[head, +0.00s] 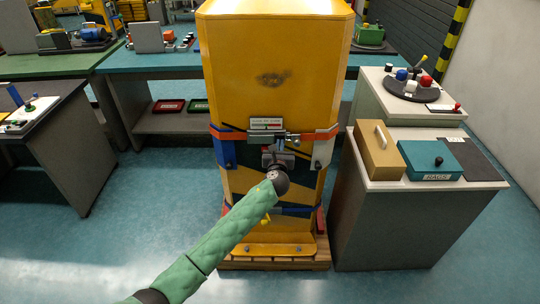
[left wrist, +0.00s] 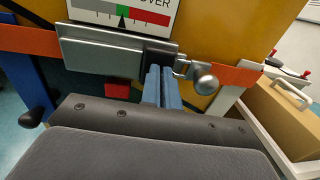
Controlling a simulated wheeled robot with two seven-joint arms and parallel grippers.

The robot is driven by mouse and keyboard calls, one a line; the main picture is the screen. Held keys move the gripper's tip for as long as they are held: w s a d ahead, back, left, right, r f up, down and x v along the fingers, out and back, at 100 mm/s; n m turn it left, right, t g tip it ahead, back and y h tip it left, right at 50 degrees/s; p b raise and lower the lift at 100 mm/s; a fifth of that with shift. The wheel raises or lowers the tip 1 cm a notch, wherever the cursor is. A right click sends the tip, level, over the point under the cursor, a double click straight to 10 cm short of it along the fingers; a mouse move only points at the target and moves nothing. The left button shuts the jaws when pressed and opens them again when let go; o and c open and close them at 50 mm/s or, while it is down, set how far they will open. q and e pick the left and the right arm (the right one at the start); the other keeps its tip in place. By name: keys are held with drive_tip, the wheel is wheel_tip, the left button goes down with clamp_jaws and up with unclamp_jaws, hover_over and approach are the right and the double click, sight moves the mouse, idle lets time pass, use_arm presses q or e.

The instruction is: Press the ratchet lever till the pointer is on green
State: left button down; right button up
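The ratchet (head: 274,138) is a grey metal housing on an orange strap around a yellow cabinet; it shows large in the left wrist view (left wrist: 100,50). Above it is a white gauge (head: 266,123) with grey, green and red bands. In the left wrist view its black pointer (left wrist: 122,22) stands at the green band. A metal arm with a round knob (left wrist: 206,79) sticks out right of the housing. My left gripper (left wrist: 163,86) has its blue-grey fingers together, just below the housing's right end. Whether they touch the lever is unclear. My right gripper is out of view.
A grey side cabinet at right carries a tan box (head: 376,152) with a handle and a teal box (head: 430,160). A blue-topped bench (head: 160,62) stands behind. The floor left of the yellow cabinet (head: 275,50) is clear.

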use_arm(q)
drive_tip(key=shift+w+r, duration=0.15)
drive_tip(key=shift+r, duration=0.15)
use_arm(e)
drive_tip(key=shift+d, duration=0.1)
use_arm(q)
drive_tip(key=s+b, duration=0.2)
drive_tip(key=s, duration=0.6)
drive_tip(key=shift+a+f, duration=0.3)
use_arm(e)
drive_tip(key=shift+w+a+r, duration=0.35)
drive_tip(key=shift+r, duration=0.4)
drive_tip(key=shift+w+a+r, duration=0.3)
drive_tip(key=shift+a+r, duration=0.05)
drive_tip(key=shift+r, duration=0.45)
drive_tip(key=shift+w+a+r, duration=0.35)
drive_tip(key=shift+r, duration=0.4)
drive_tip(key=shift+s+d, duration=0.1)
